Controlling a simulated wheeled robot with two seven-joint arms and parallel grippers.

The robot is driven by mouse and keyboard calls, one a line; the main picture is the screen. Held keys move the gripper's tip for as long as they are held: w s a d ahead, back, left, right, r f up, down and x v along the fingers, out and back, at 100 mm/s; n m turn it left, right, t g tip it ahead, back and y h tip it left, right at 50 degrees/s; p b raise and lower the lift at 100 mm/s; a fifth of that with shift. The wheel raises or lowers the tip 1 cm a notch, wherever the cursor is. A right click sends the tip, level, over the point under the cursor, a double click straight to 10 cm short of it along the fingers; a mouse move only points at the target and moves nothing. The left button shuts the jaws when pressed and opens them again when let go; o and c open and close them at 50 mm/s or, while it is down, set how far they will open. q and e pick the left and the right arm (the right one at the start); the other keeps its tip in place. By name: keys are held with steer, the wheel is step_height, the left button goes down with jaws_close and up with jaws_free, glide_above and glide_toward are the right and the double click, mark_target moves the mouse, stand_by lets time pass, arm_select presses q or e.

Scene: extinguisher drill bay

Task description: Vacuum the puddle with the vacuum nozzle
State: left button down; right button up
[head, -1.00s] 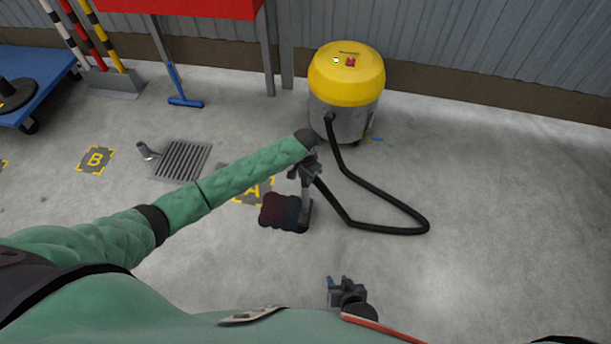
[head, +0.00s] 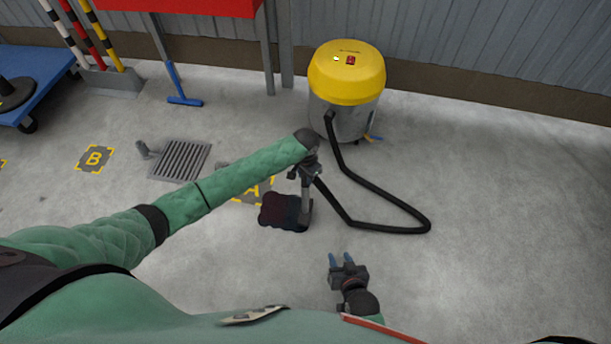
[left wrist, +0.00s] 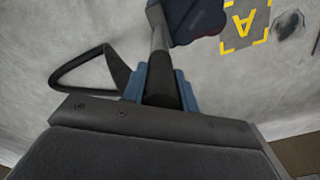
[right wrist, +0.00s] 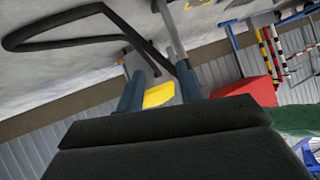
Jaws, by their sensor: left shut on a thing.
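My left gripper (head: 308,173) is shut on the handle of the vacuum nozzle (head: 305,205), whose grey tube points down to the right edge of the puddle. The puddle (head: 279,212) is a dark, reddish-black patch on the floor. The left wrist view shows the black grip of the nozzle (left wrist: 162,85) between the blue fingers and part of the puddle (left wrist: 198,22) beyond it. Whether the nozzle tip touches the floor is unclear. My right gripper (head: 342,260) is open and empty, below and right of the puddle; its fingers are apart in the right wrist view (right wrist: 160,90).
A yellow-topped vacuum (head: 346,75) stands by the wall; its black hose (head: 385,230) loops across the floor to the nozzle. A drain grate (head: 181,161) and a blue cart (head: 35,80) are at left. The floor at right is clear.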

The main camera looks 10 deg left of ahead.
arm_select(q)
steer(key=shift+f+b, duration=0.7)
steer(key=shift+b, duration=0.15)
arm_select(e)
steer(key=w+r+t, duration=0.4)
steer(key=w+r, duration=0.2)
steer(key=r, duration=0.5)
steer(key=shift+w+a+y, duration=0.15)
steer(key=shift+a+y, duration=0.15)
steer(key=shift+y, duration=0.1)
steer(key=shift+r+t, duration=0.15)
steer(key=shift+t, duration=0.15)
steer(key=shift+f, duration=0.2)
arm_select(q)
steer(key=shift+a, duration=0.2)
arm_select(e)
steer(key=shift+s+f+g, duration=0.25)
steer(key=shift+f, duration=0.25)
steer(key=shift+s+f+g, duration=0.25)
steer(key=shift+f, duration=0.25)
steer(key=shift+s+f, duration=0.1)
steer(key=shift+f, duration=0.1)
